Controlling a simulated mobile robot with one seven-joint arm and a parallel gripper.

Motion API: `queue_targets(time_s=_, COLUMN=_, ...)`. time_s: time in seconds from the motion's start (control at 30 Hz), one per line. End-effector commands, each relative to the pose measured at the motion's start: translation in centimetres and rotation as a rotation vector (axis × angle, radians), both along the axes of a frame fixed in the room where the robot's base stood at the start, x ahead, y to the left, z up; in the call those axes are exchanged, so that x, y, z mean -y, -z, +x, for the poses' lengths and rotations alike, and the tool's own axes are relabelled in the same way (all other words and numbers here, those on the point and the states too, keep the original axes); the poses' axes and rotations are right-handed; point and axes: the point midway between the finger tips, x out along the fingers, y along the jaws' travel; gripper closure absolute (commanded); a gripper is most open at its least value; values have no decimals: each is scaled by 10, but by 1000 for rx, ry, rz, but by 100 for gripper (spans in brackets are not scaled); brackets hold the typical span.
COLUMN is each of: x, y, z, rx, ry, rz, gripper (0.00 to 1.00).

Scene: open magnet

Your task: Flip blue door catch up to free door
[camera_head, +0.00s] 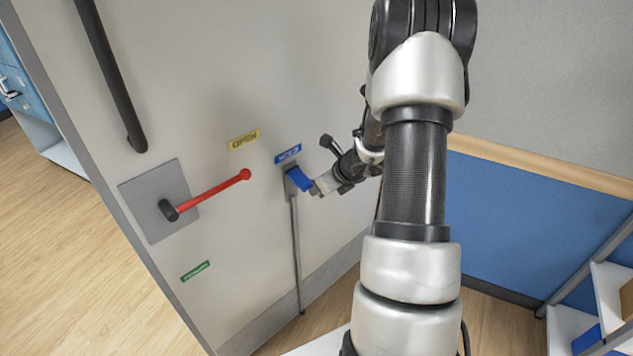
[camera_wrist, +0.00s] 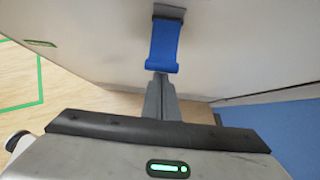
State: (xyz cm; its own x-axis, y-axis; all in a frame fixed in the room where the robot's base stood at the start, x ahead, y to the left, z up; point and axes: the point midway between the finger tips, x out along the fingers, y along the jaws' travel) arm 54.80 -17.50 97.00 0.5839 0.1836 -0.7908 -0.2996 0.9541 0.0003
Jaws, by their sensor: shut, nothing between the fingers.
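The blue door catch (camera_head: 299,179) is on the white door (camera_head: 100,95), under a blue label (camera_head: 288,154) and at the top of a thin grey vertical rod (camera_head: 296,250). In the wrist view the catch (camera_wrist: 164,45) is a blue flap hanging from a dark bracket, its curled lower lip towards me. My gripper (camera_head: 315,188) is shut and empty, its tips right at the catch's lower right end. In the wrist view the gripper's fingertips (camera_wrist: 159,78) meet the lower lip of the catch. I cannot tell whether they touch it.
A red lever (camera_head: 212,191) on a grey plate (camera_head: 147,215) is left of the catch, with a yellow label (camera_head: 244,140) above. A black handle bar (camera_head: 110,75) is at upper left. A blue wall panel (camera_head: 540,210) and shelves (camera_head: 605,290) stand at right.

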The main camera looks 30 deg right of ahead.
Motion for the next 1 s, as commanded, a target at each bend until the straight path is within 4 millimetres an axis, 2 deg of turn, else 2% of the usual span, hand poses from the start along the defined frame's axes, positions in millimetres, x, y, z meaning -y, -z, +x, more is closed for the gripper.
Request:
queue_targets(time_s=0.1, x=-1, y=-12, z=3, rx=8, ry=-2, rz=1, gripper=100)
queue_targets(time_s=0.4, x=-2, y=-24, z=5, rx=8, ry=-4, rz=1, gripper=100)
queue_targets(time_s=1.0, x=-2, y=-27, z=5, rx=7, ry=-2, rz=2, gripper=100)
